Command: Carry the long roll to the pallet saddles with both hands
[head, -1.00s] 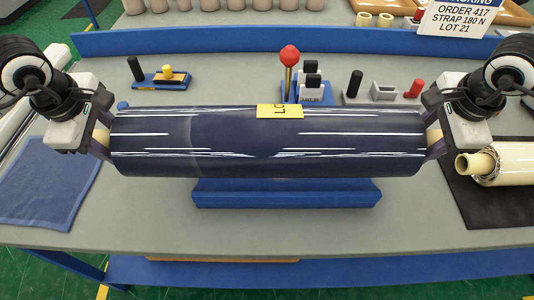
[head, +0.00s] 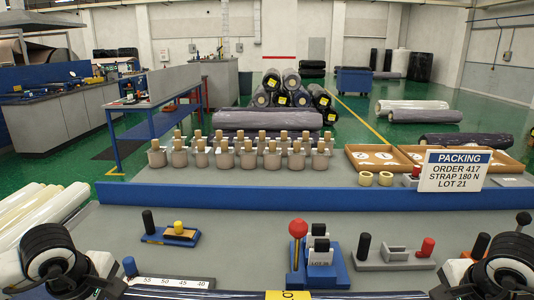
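The long dark roll (head: 235,294) shows only as a thin strip along the bottom edge, with its yellow label (head: 287,295) near the middle. My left gripper (head: 108,286) is at its left end and my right gripper (head: 445,286) at its right end. Their fingers are mostly cut off or hidden now; a second ago both held the roll's ends, and the roll still spans between them. The blue cradle under the roll is out of view. I cannot make out pallet saddles for certain.
A blue ledge (head: 300,196) crosses behind the bench. A red-knobbed lever (head: 298,230), small tool stands and a packing sign (head: 457,171) stand beyond the roll. Behind are several capped pots (head: 227,158), stacked dark rolls (head: 290,90) and open green floor (head: 400,130).

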